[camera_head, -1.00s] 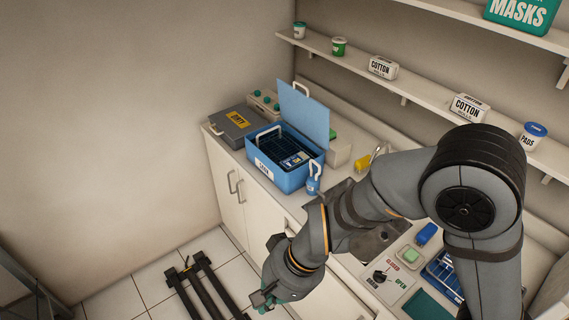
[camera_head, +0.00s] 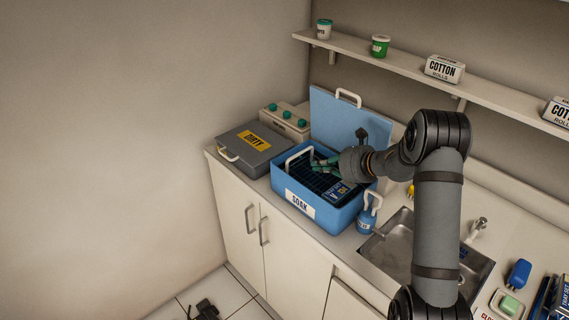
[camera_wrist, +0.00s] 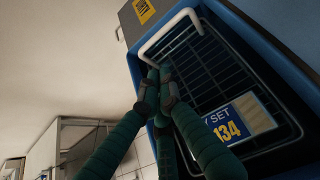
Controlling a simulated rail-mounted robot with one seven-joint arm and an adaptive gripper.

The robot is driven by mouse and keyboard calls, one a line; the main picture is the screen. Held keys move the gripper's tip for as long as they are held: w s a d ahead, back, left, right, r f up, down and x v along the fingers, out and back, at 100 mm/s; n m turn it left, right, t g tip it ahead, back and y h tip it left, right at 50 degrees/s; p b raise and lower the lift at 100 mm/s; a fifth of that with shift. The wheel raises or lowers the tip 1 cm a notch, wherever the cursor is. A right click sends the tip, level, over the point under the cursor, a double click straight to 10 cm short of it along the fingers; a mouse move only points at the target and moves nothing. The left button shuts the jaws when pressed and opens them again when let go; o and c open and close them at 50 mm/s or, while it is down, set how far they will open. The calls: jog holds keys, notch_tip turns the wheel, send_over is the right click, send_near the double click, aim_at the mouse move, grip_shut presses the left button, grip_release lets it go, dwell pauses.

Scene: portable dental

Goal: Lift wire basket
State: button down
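The dark wire basket (camera_head: 322,184) sits inside the blue SOAK tub (camera_head: 290,194), whose lid (camera_head: 345,122) stands open behind it. The basket has a white loop handle (camera_head: 298,158) and a blue-and-yellow label. In the wrist view, the basket (camera_wrist: 205,75) fills the right, with its label (camera_wrist: 238,118) reading "SET 134" and its white handle (camera_wrist: 178,27) rising at upper left. My gripper (camera_head: 317,161) is over the tub beside the handle. In the wrist view, my gripper's green fingertips (camera_wrist: 160,78) are close together at the handle's lower end. Whether they clasp it is unclear.
A grey DIRTY case (camera_head: 248,142) stands left of the tub, with a box with green knobs (camera_head: 285,120) behind it. A shelf (camera_head: 400,68) runs above.

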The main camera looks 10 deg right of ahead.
jog(key=w+d, duration=0.1)
jog(key=p, duration=0.3)
send_over(302, 179)
jog(key=shift+m+t, duration=0.3)
notch_tip(302, 179, down, 5)
jog(key=shift+r, duration=0.1)
jog(key=shift+s, duration=0.1)
notch_tip(302, 179, up, 6)
jog(key=p, duration=0.2)
jog(key=shift+r, duration=0.2)
jog(key=v, duration=1)
jog(key=shift+p, duration=0.45)
jog(key=shift+f, duration=0.1)
